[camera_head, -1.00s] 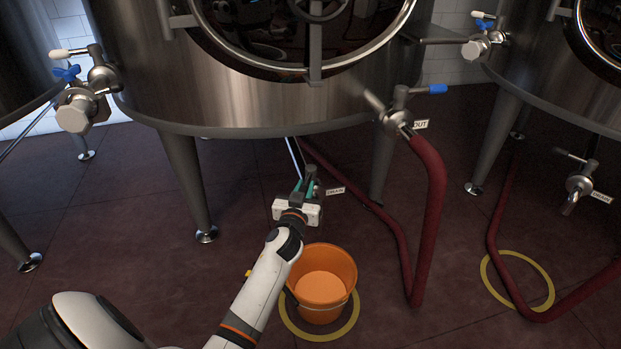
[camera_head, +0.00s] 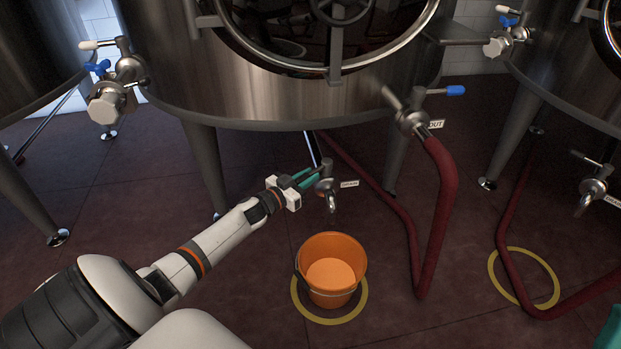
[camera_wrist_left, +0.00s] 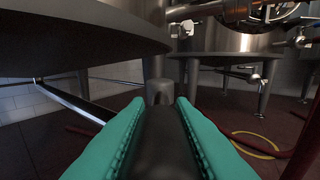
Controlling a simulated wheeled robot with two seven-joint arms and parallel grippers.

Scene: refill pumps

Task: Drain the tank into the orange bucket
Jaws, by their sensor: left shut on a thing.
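The steel tank (camera_head: 280,95) stands on legs in the middle of the head view. Its drain valve (camera_head: 326,187), with a spout pointing down, sits low beneath it beside a DRAIN label (camera_head: 349,184). My left gripper (camera_head: 303,180) reaches it from the left. Its green fingers are shut on the dark valve handle (camera_wrist_left: 165,145), which shows between them in the left wrist view. The orange bucket (camera_head: 331,270) stands upright below the spout on a yellow floor ring (camera_head: 298,308). No stream shows at the spout. A green piece of my right gripper (camera_head: 612,325) shows at the lower right corner.
A dark red hose (camera_head: 446,185) hangs from the OUT valve (camera_head: 411,121) and loops along the floor right of the bucket. Tank legs (camera_head: 208,165) stand left and right. Another yellow ring (camera_head: 492,278) lies at the right.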

